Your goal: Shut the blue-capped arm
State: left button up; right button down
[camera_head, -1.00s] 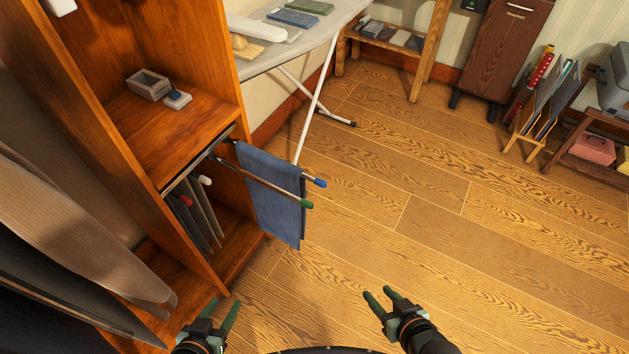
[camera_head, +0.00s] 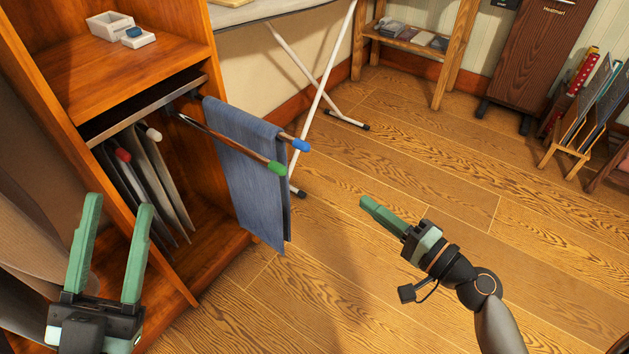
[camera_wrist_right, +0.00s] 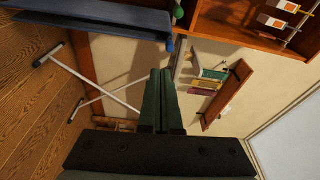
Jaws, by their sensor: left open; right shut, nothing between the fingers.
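The blue-capped arm (camera_head: 300,145) sticks out of the wooden closet, its blue tip facing the room. A blue cloth (camera_head: 250,185) appears to hang over it and hides most of its rod. The green-capped arm (camera_head: 277,168) also sticks out and crosses in front of the cloth. Red-capped (camera_head: 122,155) and white-capped (camera_head: 153,134) arms sit inside the closet with dark garments. My right gripper (camera_head: 367,203) is shut and empty, right of the blue cap and apart from it. Its shut fingers show in the right wrist view (camera_wrist_right: 159,75). My left gripper (camera_head: 119,203) is open and empty before the closet.
A closet shelf (camera_head: 130,75) above the arms holds small boxes. An ironing board (camera_head: 265,12) with white legs stands behind the cloth. A wooden rack (camera_head: 443,75) and a holder with rolls (camera_head: 575,125) stand further right.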

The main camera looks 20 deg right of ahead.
jog(key=b, duration=0.1)
jog(key=y+p, duration=0.1)
jog(key=p, duration=0.1)
send_near(300, 149)
jog(key=shift+m+t, duration=0.3)
jog(key=x, duration=0.4)
jog(key=shift+w+d+f, duration=0.1)
jog(key=shift+w+d, duration=0.15)
jog(key=shift+w, duration=0.3)
pick_arm(q)
jog(key=shift+s+d+r+m+h, duration=0.15)
jog(key=shift+s+r+m+h, duration=0.75)
jog(key=shift+s+r, duration=0.25)
pick_arm(e)
jog(key=shift+w+a, duration=0.2)
jog(key=shift+w, duration=0.1)
jog(key=x, duration=0.5)
jog(key=shift+s+a+f+b, duration=0.25)
jog(key=shift+a+b, duration=0.1)
pick_arm(q)
jog(key=shift+f, duration=0.25)
